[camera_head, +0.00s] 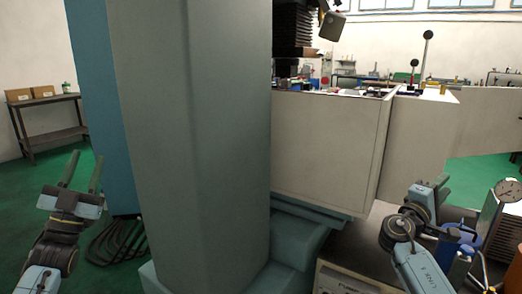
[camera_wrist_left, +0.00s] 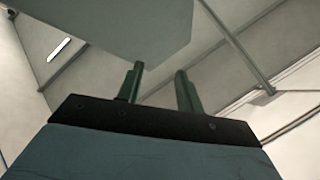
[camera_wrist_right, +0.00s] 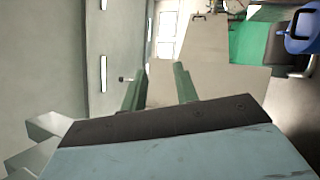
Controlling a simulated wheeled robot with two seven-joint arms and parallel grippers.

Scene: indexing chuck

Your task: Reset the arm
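My left gripper (camera_head: 82,171) is at the left of the head view, raised in front of the green floor with its fingers pointing up. Its fingers are apart with nothing between them, as the left wrist view (camera_wrist_left: 160,82) also shows. My right gripper (camera_head: 432,184) is at the right of the head view, beside the cream machine housing (camera_head: 325,150). In the right wrist view (camera_wrist_right: 160,85) its fingers are apart and empty. No chuck can be made out in any view.
A large grey-green machine column (camera_head: 190,140) fills the middle left. A dial gauge (camera_head: 508,190) and a blue object (camera_head: 458,240) stand close to my right gripper. A dark table (camera_head: 45,135) with cardboard boxes stands at the far left. Green floor is open around my left gripper.

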